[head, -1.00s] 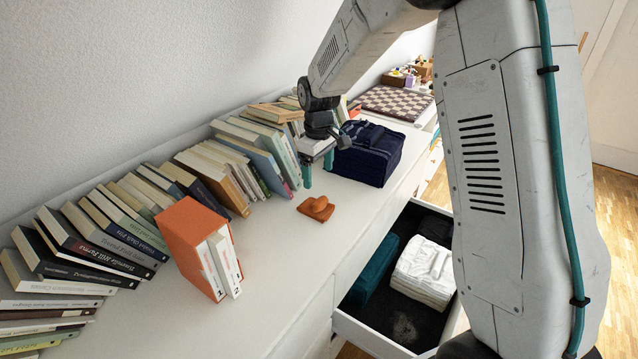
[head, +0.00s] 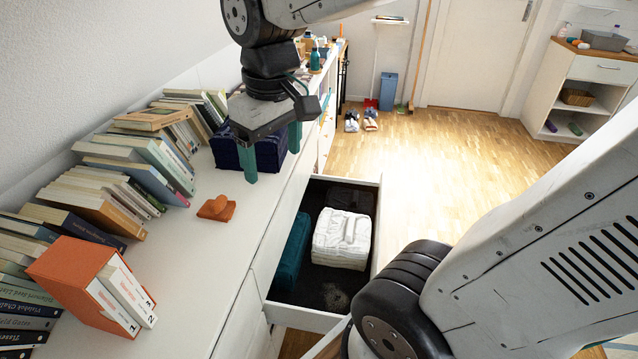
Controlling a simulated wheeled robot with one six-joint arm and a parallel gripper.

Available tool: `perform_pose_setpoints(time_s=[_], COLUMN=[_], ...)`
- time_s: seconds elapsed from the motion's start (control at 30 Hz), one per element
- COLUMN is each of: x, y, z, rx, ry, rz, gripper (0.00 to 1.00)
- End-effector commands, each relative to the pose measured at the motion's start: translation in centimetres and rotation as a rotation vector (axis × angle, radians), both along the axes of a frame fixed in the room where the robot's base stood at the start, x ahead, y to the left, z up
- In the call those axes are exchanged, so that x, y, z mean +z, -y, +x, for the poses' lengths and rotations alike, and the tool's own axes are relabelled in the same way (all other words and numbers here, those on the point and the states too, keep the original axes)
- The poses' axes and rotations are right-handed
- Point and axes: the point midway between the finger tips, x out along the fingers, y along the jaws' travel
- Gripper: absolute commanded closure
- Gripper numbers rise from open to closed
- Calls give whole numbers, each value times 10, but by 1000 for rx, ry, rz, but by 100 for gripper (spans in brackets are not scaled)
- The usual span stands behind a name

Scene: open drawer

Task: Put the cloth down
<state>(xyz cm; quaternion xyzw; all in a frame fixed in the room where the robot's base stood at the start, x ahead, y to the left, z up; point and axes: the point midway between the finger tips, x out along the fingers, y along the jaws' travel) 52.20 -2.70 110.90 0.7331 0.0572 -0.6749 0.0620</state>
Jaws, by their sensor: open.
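A small orange cloth (head: 217,208) lies crumpled on the white dresser top, with a raised lump in its middle. My gripper (head: 271,156) has its two teal fingers apart, with nothing held between them. In the picture it is up and to the right of the orange cloth, in front of a folded dark blue cloth bundle (head: 225,150). The gripper hides part of that bundle. A white folded cloth (head: 342,240) and a teal folded cloth (head: 293,250) lie in the open drawer (head: 300,314).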

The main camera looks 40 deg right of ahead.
Motion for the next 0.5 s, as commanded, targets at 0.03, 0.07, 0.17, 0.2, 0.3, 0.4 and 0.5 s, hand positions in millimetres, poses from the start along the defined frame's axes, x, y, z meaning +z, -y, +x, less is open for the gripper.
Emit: perform_pose_setpoints(time_s=[0.03, 0.07, 0.17, 0.2, 0.3, 0.4, 0.5], x=[2, 2, -1, -3, -7, -9, -10], y=[1, 2, 3, 3, 4, 4, 4], z=[-22, -34, -66, -76, -93, -101, -103], rx=[-30, -50, -104, -122, -153, -168, -172], ry=[13, 17, 25, 27, 32, 33, 32], rz=[2, 4, 8, 10, 12, 13, 14], gripper=[21, 21, 21, 21, 21, 21, 21])
